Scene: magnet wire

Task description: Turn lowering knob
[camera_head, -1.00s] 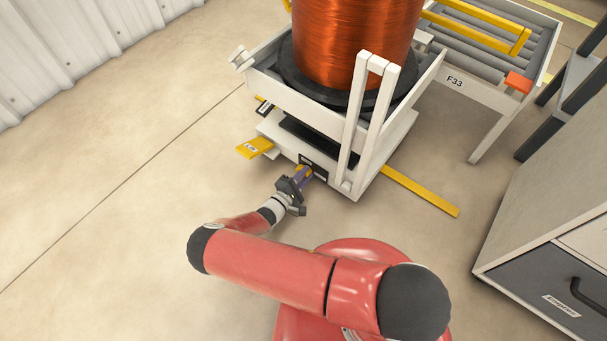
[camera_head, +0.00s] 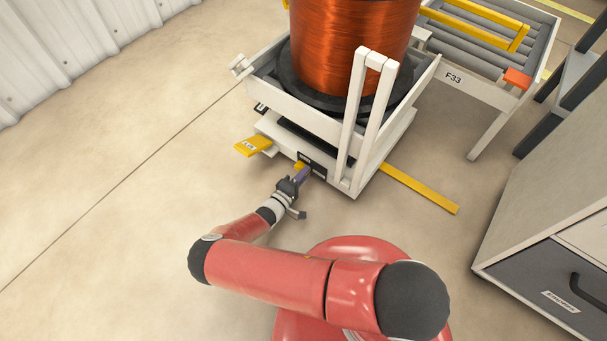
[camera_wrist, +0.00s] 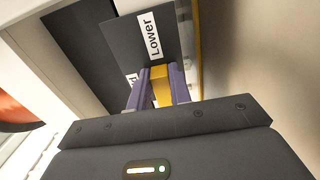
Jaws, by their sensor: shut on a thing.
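The lowering knob is a small yellow piece (camera_wrist: 160,84) at the dark panel (camera_wrist: 115,55) with a white "Lower" label (camera_wrist: 153,36). In the head view the knob (camera_head: 299,165) shows as a yellow bit low on the front of the white lift cart (camera_head: 338,176). My gripper (camera_head: 304,174) reaches it from the front. In the wrist view its two purple fingers (camera_wrist: 157,90) are shut on the knob, one on each side. The fingers hide part of the knob. A second label beside the knob is partly hidden by a finger.
The cart carries a large copper wire spool (camera_head: 350,45). A yellow pedal (camera_head: 253,146) sticks out left of the knob, and a white upright handle (camera_head: 372,100) stands to the right. A roller conveyor (camera_head: 490,60) is behind, a grey cabinet (camera_head: 560,190) at right. Floor at left is clear.

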